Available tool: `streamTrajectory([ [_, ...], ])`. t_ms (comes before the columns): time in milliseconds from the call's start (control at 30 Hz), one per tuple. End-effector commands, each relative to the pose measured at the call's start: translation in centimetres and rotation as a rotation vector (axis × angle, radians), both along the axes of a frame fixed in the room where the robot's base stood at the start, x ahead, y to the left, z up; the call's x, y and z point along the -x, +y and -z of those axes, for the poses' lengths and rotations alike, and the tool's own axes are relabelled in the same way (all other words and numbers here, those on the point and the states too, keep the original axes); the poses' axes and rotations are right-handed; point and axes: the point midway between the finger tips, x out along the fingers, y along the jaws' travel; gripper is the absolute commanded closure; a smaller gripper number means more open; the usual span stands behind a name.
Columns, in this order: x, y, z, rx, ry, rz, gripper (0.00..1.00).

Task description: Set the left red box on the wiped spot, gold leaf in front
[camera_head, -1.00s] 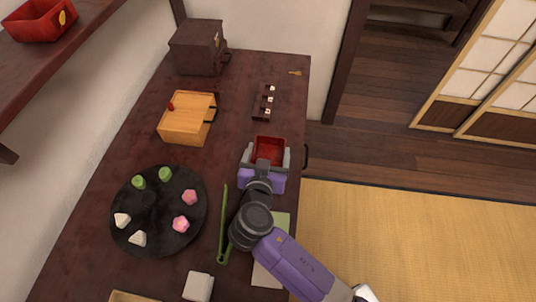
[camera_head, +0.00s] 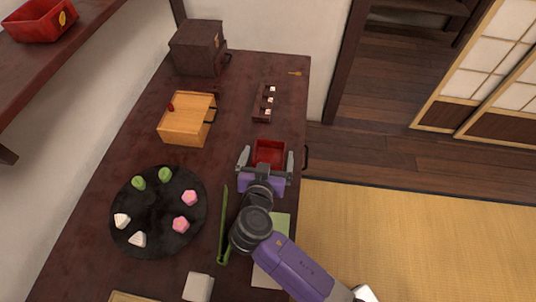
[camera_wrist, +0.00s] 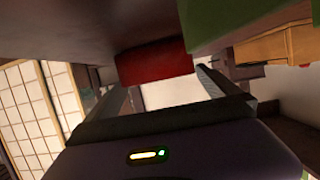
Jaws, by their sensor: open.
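A small open red box (camera_head: 270,150) stands on the dark table near its right edge. My gripper (camera_head: 267,157) is open, one finger on each side of this box, with a gap showing on both sides. The box also shows in the wrist view (camera_wrist: 153,62) between the fingers. No gold leaf is visible on the faces I see of it. Another red box (camera_head: 38,20) with a gold leaf on its side sits on the shelf at the upper left. I cannot make out a wiped spot.
Green tongs (camera_head: 224,225) and a pale green sheet (camera_head: 270,262) lie by my arm. A black round plate (camera_head: 158,208) with several sweets is at the left. A wooden box (camera_head: 187,120), dark chest (camera_head: 198,48) and small rack (camera_head: 264,103) stand behind. Bare table lies between.

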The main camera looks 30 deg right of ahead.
Motion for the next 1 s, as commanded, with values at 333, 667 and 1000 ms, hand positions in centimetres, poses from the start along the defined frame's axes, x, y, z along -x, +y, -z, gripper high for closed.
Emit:
streamTrajectory([
  [333,5.2,3.9,-2.1,-0.001,0.0,-0.005,0.0],
  [667,8.5,6.2,-3.7,-0.001,0.001,-0.003,0.0],
  [1000,8.8,6.4,-3.8,0.0,0.001,-0.002,0.0],
])
